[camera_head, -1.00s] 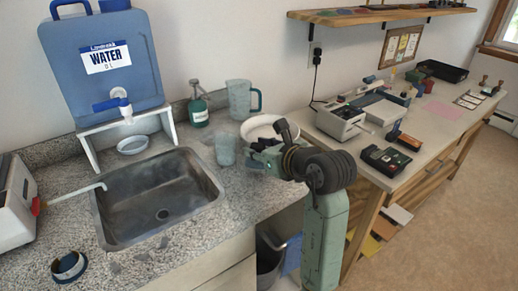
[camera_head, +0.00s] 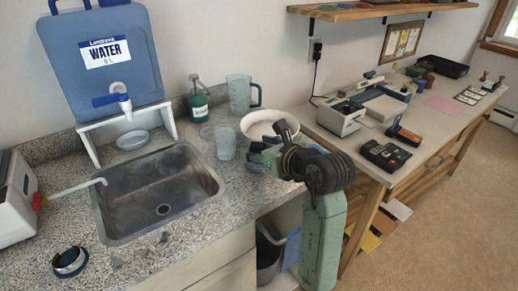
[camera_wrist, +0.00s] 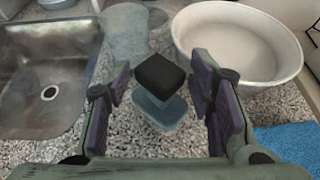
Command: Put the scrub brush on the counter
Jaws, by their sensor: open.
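In the wrist view, a small block-like object with a black top (camera_wrist: 160,74) and a bluish-grey lower part is between the fingers of my gripper (camera_wrist: 162,92). It looks like the scrub brush. The fingers are open, with a gap on each side of it. It appears at or just above the speckled counter (camera_wrist: 55,150); I cannot tell whether it touches. In the head view my gripper (camera_head: 260,160) is over the counter (camera_head: 190,228), right of the sink and in front of the white bowl. The brush cannot be made out there.
The sink (camera_head: 160,190) lies to the left. A clear cup (camera_head: 225,143), a green pump bottle (camera_head: 198,103), a pitcher (camera_head: 240,95) and the white bowl (camera_head: 262,120) stand close by. A blue cloth-like surface (camera_wrist: 290,135) is at the wrist view's lower right.

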